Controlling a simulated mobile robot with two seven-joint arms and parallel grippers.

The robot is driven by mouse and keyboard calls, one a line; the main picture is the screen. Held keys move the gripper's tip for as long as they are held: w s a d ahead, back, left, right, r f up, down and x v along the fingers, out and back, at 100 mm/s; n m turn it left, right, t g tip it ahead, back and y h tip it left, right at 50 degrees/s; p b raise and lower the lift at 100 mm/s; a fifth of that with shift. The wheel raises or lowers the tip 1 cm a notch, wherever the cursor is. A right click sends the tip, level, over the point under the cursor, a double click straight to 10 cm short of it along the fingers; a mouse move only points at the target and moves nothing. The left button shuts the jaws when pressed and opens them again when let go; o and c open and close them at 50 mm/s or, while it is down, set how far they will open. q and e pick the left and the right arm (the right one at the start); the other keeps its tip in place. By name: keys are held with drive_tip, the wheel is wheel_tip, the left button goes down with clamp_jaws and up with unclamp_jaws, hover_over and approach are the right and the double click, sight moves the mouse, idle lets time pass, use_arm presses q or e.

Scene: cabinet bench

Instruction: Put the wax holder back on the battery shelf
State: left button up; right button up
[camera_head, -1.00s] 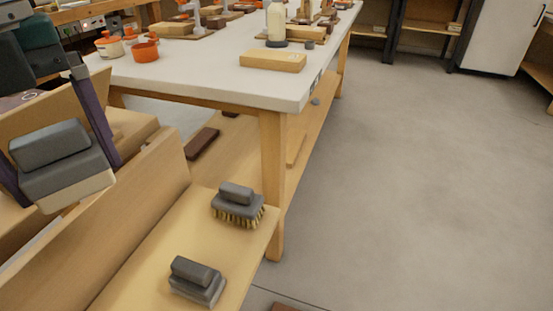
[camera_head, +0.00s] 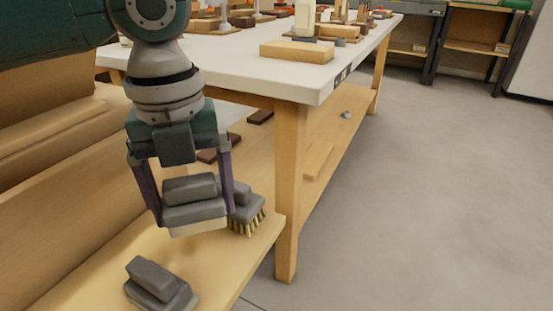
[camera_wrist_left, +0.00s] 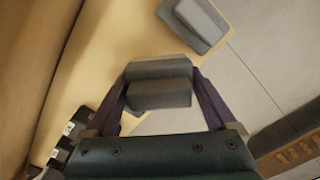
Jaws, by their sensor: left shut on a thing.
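My left gripper (camera_head: 194,214) is shut on the wax holder (camera_head: 190,190), a grey block with a raised grip and a pale underside. Its two purple fingers stand at either side of it. The holder is above a wooden shelf (camera_head: 215,265), in front of a brush in the head view; I cannot tell its exact height. The left wrist view also shows the holder (camera_wrist_left: 158,88) between the fingers, over the shelf (camera_wrist_left: 115,45) edge. Its underside is hidden there. My right gripper is not in view.
A grey brush (camera_head: 247,207) with yellow bristles stands on the shelf, partly hidden by the gripper. A grey block (camera_head: 158,284) lies nearer on the shelf. The white-topped table (camera_head: 240,78) and its leg (camera_head: 288,190) stand behind. The floor at right is clear.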

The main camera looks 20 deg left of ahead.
sight(189, 180)
use_arm(q)
wheel_tip(189, 180, down, 6)
drive_tip(key=shift+f+b, duration=0.15)
drive_tip(key=shift+b, duration=1.05)
drive_tip(key=o, duration=1.1)
drive_tip(key=shift+f, duration=0.1)
drive_tip(key=shift+o, duration=0.2)
wheel_tip(189, 180, up, 11)
drive_tip(key=p, duration=0.5)
drive_tip(key=shift+w, duration=0.1)
drive_tip(key=shift+r, duration=0.7)
